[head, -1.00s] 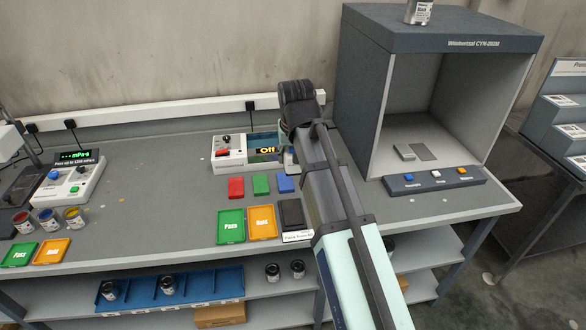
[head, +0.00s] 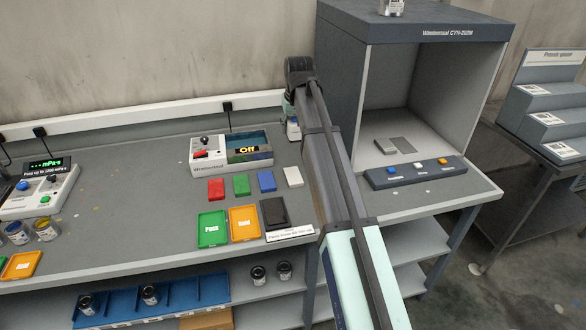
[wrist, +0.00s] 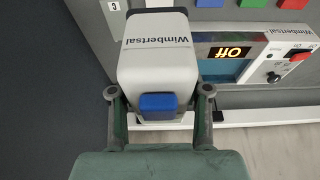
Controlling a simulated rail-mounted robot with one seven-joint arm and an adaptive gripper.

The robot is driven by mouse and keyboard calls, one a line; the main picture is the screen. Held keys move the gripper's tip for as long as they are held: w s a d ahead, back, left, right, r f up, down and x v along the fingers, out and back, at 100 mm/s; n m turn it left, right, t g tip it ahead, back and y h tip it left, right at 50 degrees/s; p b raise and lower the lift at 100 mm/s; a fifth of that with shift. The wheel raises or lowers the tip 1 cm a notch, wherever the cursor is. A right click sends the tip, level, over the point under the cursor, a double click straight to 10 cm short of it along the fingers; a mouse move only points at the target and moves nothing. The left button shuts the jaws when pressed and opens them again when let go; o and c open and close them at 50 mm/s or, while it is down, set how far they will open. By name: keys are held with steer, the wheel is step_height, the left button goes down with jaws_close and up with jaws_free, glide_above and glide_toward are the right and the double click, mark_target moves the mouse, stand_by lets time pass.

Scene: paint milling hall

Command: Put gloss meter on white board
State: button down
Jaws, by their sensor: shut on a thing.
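The gloss meter is a white and dark box lettered "Wimbertsal" with a blue button. It fills the middle of the wrist view (wrist: 156,60), between the two fingers of my gripper (wrist: 160,95), which is shut on it. In the head view, my gripper (head: 291,112) is at the back of the bench, right of the display device, and a small part of the gloss meter (head: 293,131) shows below it. The white board (head: 293,177) is a small flat tile, bare, right of the blue tile and nearer the front than the gripper. I cannot make it out in the wrist view.
Red (head: 216,189), green (head: 241,184) and blue (head: 266,181) tiles lie left of the white board. The display device (head: 232,152) reads "Off". Pass (head: 212,229) and Hold (head: 244,222) trays and a black tray (head: 274,213) lie in front. A grey booth (head: 341,95) stands right.

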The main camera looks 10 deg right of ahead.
mark_target(296, 141)
step_height(296, 141, down, 17)
steer(key=p, duration=0.3)
steer(key=shift+r, duration=0.15)
steer(key=c, duration=0.5)
jaws_free()
steer(key=shift+c, duration=0.2)
steer(key=b+v, duration=0.2)
steer(key=v, duration=1)
